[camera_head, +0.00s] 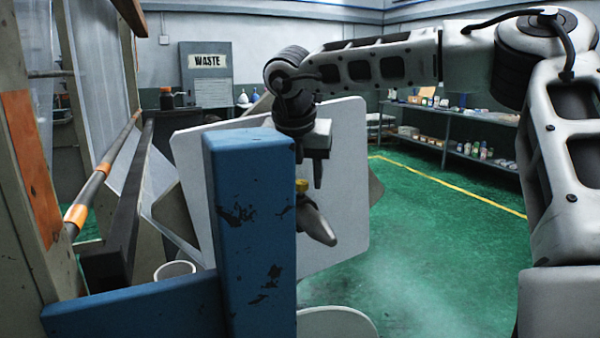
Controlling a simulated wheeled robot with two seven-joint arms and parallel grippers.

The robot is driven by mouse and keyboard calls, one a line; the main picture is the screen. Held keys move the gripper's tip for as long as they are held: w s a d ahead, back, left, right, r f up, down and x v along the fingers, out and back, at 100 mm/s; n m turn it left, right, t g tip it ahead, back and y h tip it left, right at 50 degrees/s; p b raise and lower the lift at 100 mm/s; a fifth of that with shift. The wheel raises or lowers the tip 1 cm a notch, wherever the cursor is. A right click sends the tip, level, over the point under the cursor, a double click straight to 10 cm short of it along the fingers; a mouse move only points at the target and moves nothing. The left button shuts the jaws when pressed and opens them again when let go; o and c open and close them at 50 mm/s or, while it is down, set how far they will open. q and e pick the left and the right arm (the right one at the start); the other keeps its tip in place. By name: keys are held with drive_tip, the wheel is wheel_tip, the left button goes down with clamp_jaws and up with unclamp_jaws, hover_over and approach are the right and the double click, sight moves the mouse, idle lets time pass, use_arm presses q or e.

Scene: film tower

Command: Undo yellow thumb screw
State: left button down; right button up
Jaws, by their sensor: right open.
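The small yellow thumb screw (301,186) shows at the right edge of the blue post, above a grey tapered piece (317,222). My right gripper (309,172) comes down from above, pointing downward, with its fingers just above and beside the yellow screw. It is open and holds nothing that I can see. The blue post hides part of the screw's left side, and I cannot tell whether a finger touches it. My left gripper is not in view.
The scuffed blue post (250,235) stands close in front. A pale panel (345,130) is behind the gripper. A black bar (118,225) and an orange-banded rod (88,190) are at left. Shelves (460,150) line the back right. Green floor (440,240) is open at right.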

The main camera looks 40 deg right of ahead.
drive_tip(key=c, duration=1)
